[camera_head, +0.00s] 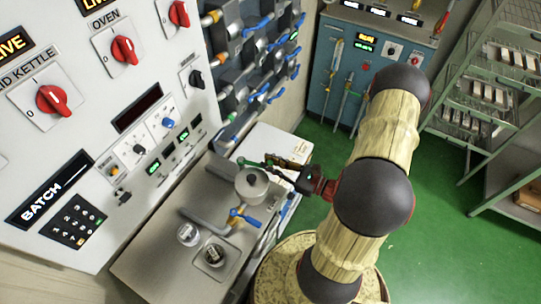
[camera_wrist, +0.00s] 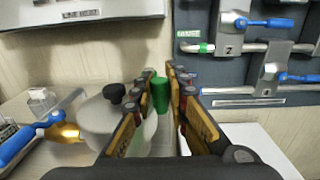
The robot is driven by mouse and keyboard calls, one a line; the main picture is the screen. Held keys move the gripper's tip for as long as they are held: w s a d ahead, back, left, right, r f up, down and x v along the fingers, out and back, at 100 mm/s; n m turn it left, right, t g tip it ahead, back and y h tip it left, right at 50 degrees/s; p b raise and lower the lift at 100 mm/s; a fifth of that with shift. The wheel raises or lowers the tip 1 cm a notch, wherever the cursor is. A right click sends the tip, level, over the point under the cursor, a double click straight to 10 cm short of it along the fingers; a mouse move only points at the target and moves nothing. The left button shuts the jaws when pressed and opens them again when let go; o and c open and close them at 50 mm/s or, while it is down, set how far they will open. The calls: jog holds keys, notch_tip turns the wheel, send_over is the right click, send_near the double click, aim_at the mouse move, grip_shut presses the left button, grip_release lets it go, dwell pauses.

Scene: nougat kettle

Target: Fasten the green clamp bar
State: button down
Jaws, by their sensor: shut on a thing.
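The green clamp bar (camera_head: 268,167) runs across the back of a small grey lidded kettle (camera_head: 252,187) on the steel counter. Its left end has a darker green tip. My gripper (camera_head: 300,178) is at the bar's right end. In the wrist view, the green grip of the bar (camera_wrist: 160,92) stands between my two fingers (camera_wrist: 162,108), and the gripper is shut on it. The kettle also shows there as a pale rounded body (camera_wrist: 100,120) with a black knob, just left of the fingers. My fingers hide part of the kettle and bar.
A blue-handled valve (camera_head: 243,216) sits in front of the kettle. A control panel (camera_head: 100,150) rises at left, and blue-handled valves (camera_head: 262,97) fill the wall behind. Green floor (camera_head: 430,240) is open at right.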

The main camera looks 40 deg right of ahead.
jog(key=shift+s+a, duration=0.7)
jog(key=shift+a, duration=0.45)
jog(key=c, duration=1.8)
grip_release()
jog(key=shift+o, duration=0.2)
jog(key=v, duration=1.2)
